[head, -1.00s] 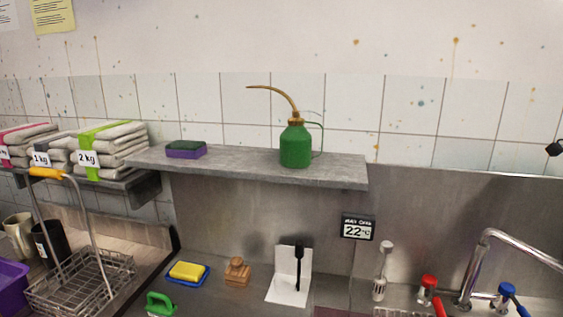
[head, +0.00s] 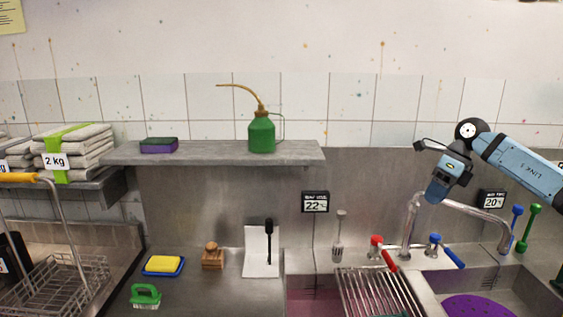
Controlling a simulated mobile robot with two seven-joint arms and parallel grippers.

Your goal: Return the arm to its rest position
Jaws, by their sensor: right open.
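My right arm comes in from the right edge, raised in front of the back wall. Its right gripper (head: 438,187) hangs near the top of the faucet (head: 408,222), over the sink area. The gripper is open and I see nothing held in it; its fingertips are hard to make out. Whether it touches the faucet I cannot tell, but it overlaps it in the picture. My left gripper is not in view.
A shelf (head: 215,153) carries a green oil can (head: 261,135) and a sponge (head: 158,146). Below lie a yellow sponge on a blue dish (head: 163,264), a wooden stamp (head: 212,257) and a green brush (head: 145,294). A rack (head: 375,290) spans the sink; a wire basket (head: 65,285) stands left.

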